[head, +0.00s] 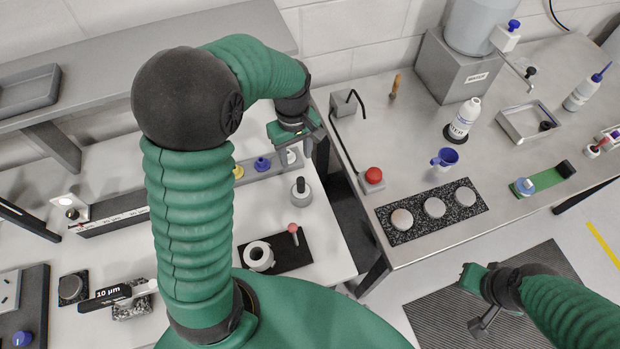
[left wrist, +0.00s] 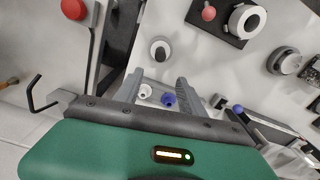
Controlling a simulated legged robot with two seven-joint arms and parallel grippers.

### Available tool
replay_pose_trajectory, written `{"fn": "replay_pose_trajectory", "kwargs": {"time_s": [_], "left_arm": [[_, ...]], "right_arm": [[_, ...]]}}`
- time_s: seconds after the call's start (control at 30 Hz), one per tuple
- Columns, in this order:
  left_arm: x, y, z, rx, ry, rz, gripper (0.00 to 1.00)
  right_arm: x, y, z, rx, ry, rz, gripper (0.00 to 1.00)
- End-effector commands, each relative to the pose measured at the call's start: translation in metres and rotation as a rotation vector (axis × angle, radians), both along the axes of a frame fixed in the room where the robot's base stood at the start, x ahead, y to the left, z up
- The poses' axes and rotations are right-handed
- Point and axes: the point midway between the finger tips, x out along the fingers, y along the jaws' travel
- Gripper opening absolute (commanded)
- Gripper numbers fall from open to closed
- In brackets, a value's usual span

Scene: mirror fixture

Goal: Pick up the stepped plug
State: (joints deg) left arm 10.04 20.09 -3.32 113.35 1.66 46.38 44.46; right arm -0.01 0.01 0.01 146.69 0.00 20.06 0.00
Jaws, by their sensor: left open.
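Small plugs or knobs stand in a grey rail on the white bench: a yellow one (head: 238,172), a blue one (head: 262,163) and a white one (head: 291,156). I cannot tell for sure which piece is the stepped plug. My left gripper (head: 300,142) is open above the rail's right end. In the left wrist view, the white piece (left wrist: 145,91) and the blue piece (left wrist: 168,99) show between the spread fingers (left wrist: 158,82), with nothing gripped. My right gripper (head: 482,300) hangs above the floor mat at lower right; its jaw opening is unclear.
A grey cylinder with a dark top (head: 301,192) stands in front of the rail. A black pad (head: 285,262) holds a white ring and a red-topped pin. The steel table (head: 400,110) on the right carries a red button (head: 373,176) and a bent black rod.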

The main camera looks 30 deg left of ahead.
Motion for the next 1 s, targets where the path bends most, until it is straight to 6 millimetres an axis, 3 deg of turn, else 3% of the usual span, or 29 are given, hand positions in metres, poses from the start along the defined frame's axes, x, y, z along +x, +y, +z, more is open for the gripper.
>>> {"fn": "replay_pose_trajectory", "kwargs": {"time_s": [0.2,0.3,0.47,0.7,0.93,1.0], "left_arm": [[0.004,-0.002,-0.059,-0.002,0.01,-0.002,0.47],[0.005,-0.002,-0.076,-0.001,0.008,-0.002,0.47],[0.003,-0.005,-0.091,-0.002,0.009,-0.002,0.47],[-0.001,-0.013,-0.13,-0.001,0.005,-0.003,0.47],[0.002,-0.012,-0.136,0.0,0.004,-0.003,0.47],[0.002,-0.013,-0.136,0.0,0.004,-0.003,0.41]], "right_arm": [[0.0,0.0,0.008,0.0,0.0,0.0,0.0],[0.0,0.0,0.009,0.0,0.0,0.0,0.0],[0.0,0.0,0.015,0.0,0.0,0.0,0.0],[0.0,0.0,0.028,0.0,-0.001,0.0,0.0],[0.0,0.0,0.027,0.0,0.0,0.0,0.0],[0.0,0.0,0.027,0.0,0.0,0.0,0.0]]}}
